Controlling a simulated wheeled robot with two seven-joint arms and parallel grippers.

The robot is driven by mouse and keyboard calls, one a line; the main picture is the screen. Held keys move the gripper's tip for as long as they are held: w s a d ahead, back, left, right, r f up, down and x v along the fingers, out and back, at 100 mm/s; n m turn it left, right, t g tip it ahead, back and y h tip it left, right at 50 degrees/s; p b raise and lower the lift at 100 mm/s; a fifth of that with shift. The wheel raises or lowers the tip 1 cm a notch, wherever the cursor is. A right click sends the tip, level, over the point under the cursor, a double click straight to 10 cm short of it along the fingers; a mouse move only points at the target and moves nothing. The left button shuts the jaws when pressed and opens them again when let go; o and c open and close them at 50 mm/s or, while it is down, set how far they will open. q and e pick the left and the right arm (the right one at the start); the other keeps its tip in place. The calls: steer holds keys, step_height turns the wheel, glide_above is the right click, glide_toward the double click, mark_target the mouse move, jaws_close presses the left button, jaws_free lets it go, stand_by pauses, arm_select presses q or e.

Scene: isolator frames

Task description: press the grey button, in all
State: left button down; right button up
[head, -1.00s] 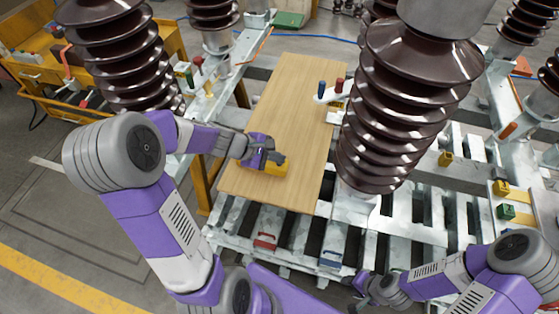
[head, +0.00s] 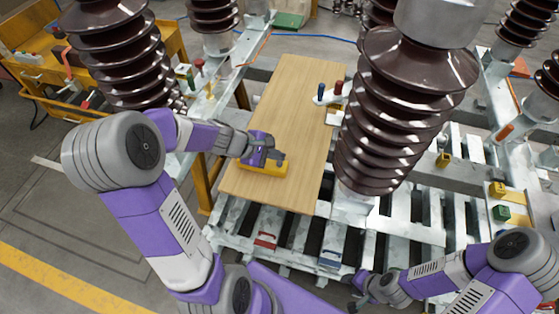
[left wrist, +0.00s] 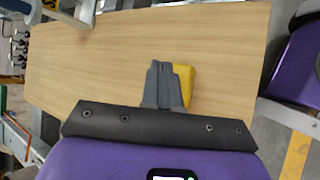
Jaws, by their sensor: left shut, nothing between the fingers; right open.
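A yellow box (head: 262,171) lies on the near part of a light wooden board. My left gripper (head: 280,157) is shut and empty, with its fingertips over the box's right part; I cannot tell whether they touch it. In the left wrist view the shut fingers (left wrist: 160,70) cover much of the yellow box (left wrist: 187,74), which shows only at their right side. I cannot make out a grey button; any on the box's top is hidden by the fingers or too small to see. My right gripper (head: 357,302) is open and low at the bottom, away from the box.
The wooden board (head: 290,95) is otherwise mostly bare. A white holder (head: 328,98) with blue and red handles stands at its right edge. A large brown insulator (head: 400,110) rises to the right. Red (head: 265,239) and blue (head: 330,258) blocks sit on the slatted metal frame in front.

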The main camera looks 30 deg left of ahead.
mark_target(277, 167)
arm_select(q)
steer(key=shift+r, duration=0.15)
step_height(277, 167, up, 5)
steer(key=p, duration=0.4)
stand_by(0.8)
